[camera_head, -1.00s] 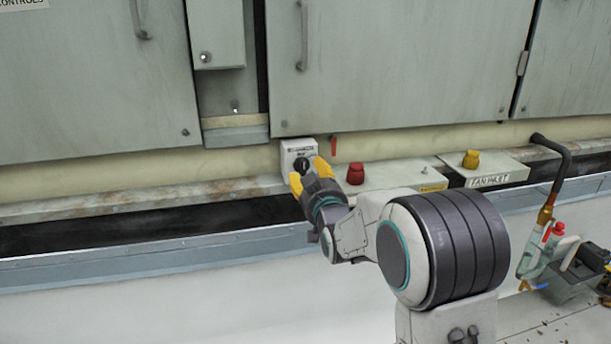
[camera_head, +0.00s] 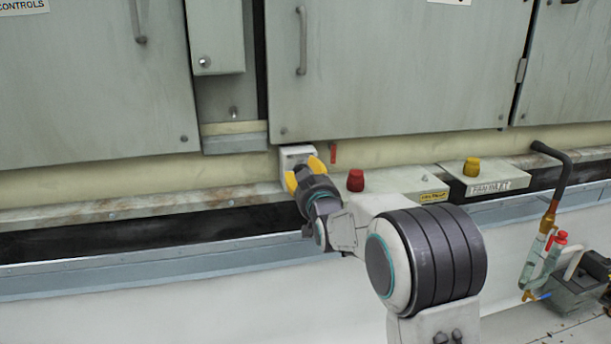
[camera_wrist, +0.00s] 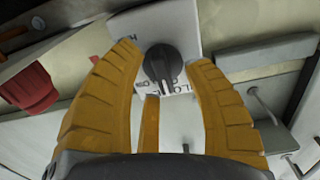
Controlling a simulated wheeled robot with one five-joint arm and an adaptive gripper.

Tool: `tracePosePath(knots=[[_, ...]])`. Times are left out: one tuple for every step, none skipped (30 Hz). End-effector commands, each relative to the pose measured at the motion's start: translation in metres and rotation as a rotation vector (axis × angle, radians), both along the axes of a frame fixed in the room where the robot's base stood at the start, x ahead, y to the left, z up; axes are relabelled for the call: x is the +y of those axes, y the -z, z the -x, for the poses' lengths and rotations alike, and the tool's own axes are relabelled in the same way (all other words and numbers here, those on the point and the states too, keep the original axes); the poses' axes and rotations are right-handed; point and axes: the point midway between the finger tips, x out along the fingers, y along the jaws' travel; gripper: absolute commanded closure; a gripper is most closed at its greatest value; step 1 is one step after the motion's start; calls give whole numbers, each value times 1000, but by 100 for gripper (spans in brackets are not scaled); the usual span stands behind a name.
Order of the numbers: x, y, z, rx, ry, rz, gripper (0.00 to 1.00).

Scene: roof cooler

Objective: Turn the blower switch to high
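The blower switch is a black rotary knob (camera_wrist: 163,64) on a white plate (camera_wrist: 170,25) with printed labels, partly readable as "LO". In the head view its white box (camera_head: 296,152) sits on the ledge below the cabinet doors, and my gripper hides most of its front. My gripper (camera_head: 303,172) has yellow fingers spread apart at the box. In the wrist view my gripper (camera_wrist: 163,58) is open, with one finger on each side of the knob. Gaps show between the fingers and the knob, so it is not clamped. The knob's exact setting is hard to tell.
A red knob (camera_head: 356,180) stands on the ledge just right of my gripper. Further right are a yellow knob (camera_head: 472,166) on a labelled box and a black bent pipe (camera_head: 564,165). Cabinet doors (camera_head: 390,70) rise above the switch.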

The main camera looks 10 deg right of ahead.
Motion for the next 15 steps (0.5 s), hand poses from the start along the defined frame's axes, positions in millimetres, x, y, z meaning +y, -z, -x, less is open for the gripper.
tracePosePath(knots=[[0, 0, 0, 0, 0, 0, 60], [0, 0, 0, 0, 0, 0, 62], [0, 0, 0, 0, 0, 0, 66], [0, 0, 0, 0, 0, 0, 69], [0, 0, 0, 0, 0, 0, 71], [0, 0, 0, 0, 0, 0, 75], [0, 0, 0, 0, 0, 0, 78], [0, 0, 0, 0, 0, 0, 80], [0, 0, 0, 0, 0, 0, 84], [0, 0, 0, 0, 0, 0, 86], [0, 0, 0, -1, 0, 0, 89], [0, 0, 0, -1, 0, 0, 93], [0, 0, 0, -1, 0, 0, 95], [0, 0, 0, -1, 0, 0, 98], [0, 0, 0, -1, 0, 0, 100]])
